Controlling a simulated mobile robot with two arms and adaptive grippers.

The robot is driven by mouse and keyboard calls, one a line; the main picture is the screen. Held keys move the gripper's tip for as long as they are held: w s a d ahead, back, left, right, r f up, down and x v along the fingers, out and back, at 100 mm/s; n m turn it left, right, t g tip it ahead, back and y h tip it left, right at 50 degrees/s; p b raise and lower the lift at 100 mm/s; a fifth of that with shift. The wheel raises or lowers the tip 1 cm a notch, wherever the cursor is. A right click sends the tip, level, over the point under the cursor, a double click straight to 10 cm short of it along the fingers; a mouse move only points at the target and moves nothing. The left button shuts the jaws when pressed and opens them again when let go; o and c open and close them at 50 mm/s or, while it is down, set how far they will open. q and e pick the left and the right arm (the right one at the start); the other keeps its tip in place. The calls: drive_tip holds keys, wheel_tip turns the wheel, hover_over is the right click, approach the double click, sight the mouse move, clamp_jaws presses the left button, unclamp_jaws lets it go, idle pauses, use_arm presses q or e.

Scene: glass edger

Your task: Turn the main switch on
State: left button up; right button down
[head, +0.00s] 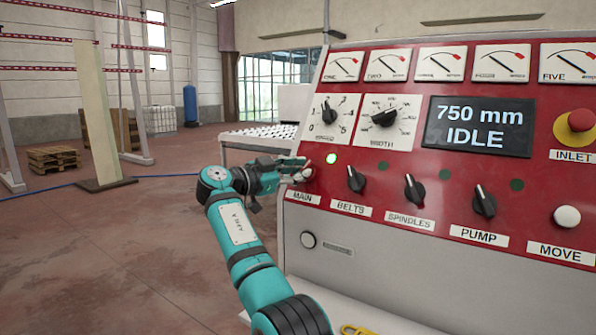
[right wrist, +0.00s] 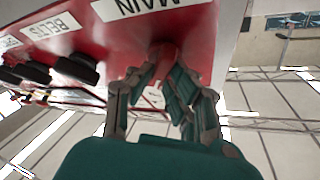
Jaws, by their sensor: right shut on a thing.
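The main switch sits above the MAIN label (head: 303,198) at the left end of the red control panel (head: 420,160). In the head view my right gripper (head: 300,172) covers most of it. The exact turn angle of the knob is hidden by the fingers. The small lamp (head: 331,158) just right of the switch glows green. The display (head: 479,126) reads 750 mm IDLE. My left gripper is out of view.
Black knobs for BELTS (head: 355,179), SPINDLES (head: 414,190) and PUMP (head: 484,202) stand to the right, with dark lamps. Further right are a red INLET button (head: 580,121) and a white MOVE button (head: 567,216). Open floor lies left of the panel.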

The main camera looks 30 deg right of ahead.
drive_tip(key=c, duration=1.3)
unclamp_jaws()
drive_tip(key=shift+d, duration=0.1)
drive_tip(key=a, duration=0.8)
drive_tip(key=s+a, duration=0.1)
drive_tip(key=a, duration=0.3)
drive_tip(key=shift+s, duration=0.1)
